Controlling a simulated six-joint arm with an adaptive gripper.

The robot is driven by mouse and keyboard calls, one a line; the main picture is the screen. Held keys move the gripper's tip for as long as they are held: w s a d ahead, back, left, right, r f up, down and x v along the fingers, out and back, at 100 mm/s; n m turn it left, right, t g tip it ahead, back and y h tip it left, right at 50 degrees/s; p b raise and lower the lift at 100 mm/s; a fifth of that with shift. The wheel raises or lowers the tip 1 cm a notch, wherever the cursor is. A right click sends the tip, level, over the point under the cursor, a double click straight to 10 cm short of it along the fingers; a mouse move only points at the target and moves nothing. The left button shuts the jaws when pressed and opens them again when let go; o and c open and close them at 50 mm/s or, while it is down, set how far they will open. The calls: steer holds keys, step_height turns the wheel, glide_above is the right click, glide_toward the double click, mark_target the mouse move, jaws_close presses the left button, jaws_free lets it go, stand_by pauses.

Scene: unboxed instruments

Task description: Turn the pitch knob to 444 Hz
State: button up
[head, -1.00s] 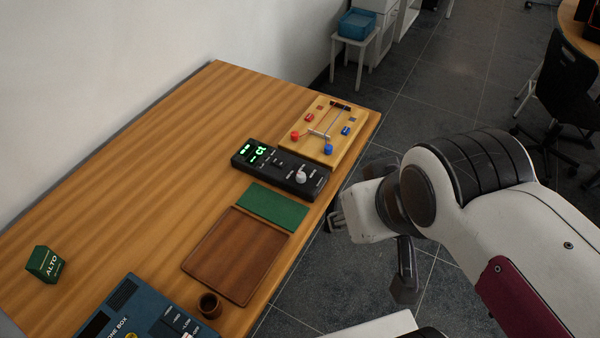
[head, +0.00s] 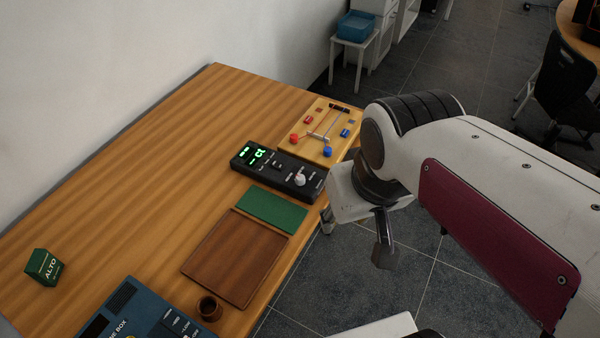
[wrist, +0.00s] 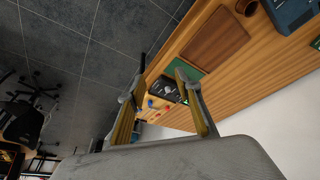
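A black tuner box (head: 278,171) with a lit green display (head: 254,155) and a white knob (head: 300,180) lies near the table's right edge. The knob's setting is too small to read. In the wrist view the black box (wrist: 168,88) shows partly between the fingers. My gripper (wrist: 163,85) is open and empty, its two fingers apart. In the head view it hangs beyond the table's right edge, to the right of and below the knob, apart from the box.
A wooden board with red and blue knobs (head: 322,126) lies just behind the box. A green mat (head: 272,209), a brown tray (head: 235,257), a small brown cup (head: 210,308), a blue box (head: 140,318) and a green ALTO block (head: 44,266) lie nearer.

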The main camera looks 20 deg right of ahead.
steer(key=w+f+n+g, duration=0.1)
steer(key=w+f+g, duration=0.3)
steer(key=w, duration=0.7)
steer(key=n, duration=0.4)
glide_above(300, 177)
steer(key=s, duration=0.3)
step_height(300, 177, down, 11)
steer(key=shift+w+a+r, duration=0.1)
steer(key=shift+a+r, duration=0.05)
steer(key=shift+w+r+n+t, duration=0.15)
steer(key=shift+w+r, duration=0.15)
steer(key=shift+w, duration=0.35)
steer(key=shift+w+r+n+t, duration=0.15)
steer(key=shift+w+r, duration=0.15)
steer(key=shift+w, duration=0.3)
steer(key=shift+w+r, duration=0.1)
steer(key=shift+w, duration=0.05)
steer(key=shift+n, duration=0.4)
steer(key=shift+f, duration=3.9)
